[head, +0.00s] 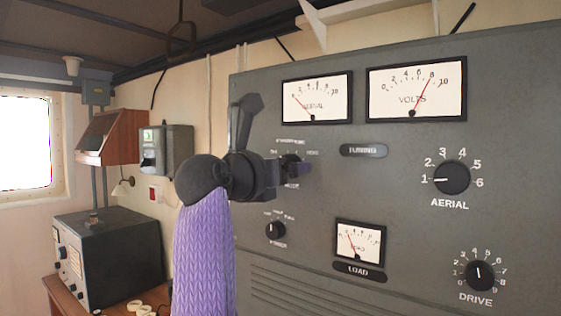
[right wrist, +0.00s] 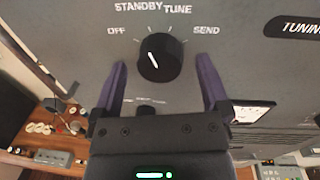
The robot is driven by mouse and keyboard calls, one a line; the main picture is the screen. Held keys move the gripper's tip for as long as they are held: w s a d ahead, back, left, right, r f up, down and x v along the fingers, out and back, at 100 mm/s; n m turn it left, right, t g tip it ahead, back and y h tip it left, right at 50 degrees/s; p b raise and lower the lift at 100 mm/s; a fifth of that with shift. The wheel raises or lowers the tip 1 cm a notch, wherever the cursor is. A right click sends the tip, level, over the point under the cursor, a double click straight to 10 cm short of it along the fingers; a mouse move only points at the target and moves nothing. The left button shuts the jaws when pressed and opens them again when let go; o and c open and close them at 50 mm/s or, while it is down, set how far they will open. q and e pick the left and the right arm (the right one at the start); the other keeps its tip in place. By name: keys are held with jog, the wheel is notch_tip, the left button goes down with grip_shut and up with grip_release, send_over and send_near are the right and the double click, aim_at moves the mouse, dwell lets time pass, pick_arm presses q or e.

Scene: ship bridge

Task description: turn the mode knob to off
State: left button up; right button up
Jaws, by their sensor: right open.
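The mode knob (right wrist: 160,57) is a round black knob with a white pointer line on the grey panel. In the right wrist view, OFF, STANDBY, TUNE and SEND are printed around it. Its pointer leans up and to the left, roughly toward STANDBY. My right gripper (right wrist: 161,68) is open, with one finger to the left and one to the right of the knob, and a gap shows at each side. In the head view my right gripper (head: 284,170) is in front of the knob and largely hides it. My left gripper is not in view.
The panel (head: 400,190) also carries a smaller knob (head: 275,230) below, an AERIAL knob (head: 452,178), a DRIVE knob (head: 480,275), a volts meter (head: 416,90) and a load meter (head: 360,244). A grey box (head: 110,255) stands on a wooden desk at left.

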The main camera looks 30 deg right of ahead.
jog(key=shift+c, duration=0.2)
jog(key=c, duration=1.2)
jog(key=shift+c, duration=0.2)
jog(key=shift+n, duration=0.4)
jog(key=shift+r+n+g+p, duration=0.1)
jog(key=shift+n+g+p, duration=0.2)
jog(key=shift+n+p, duration=2.1)
jog(key=shift+n+b, duration=0.95)
jog(key=shift+n, duration=0.25)
jog(key=o, duration=1.3)
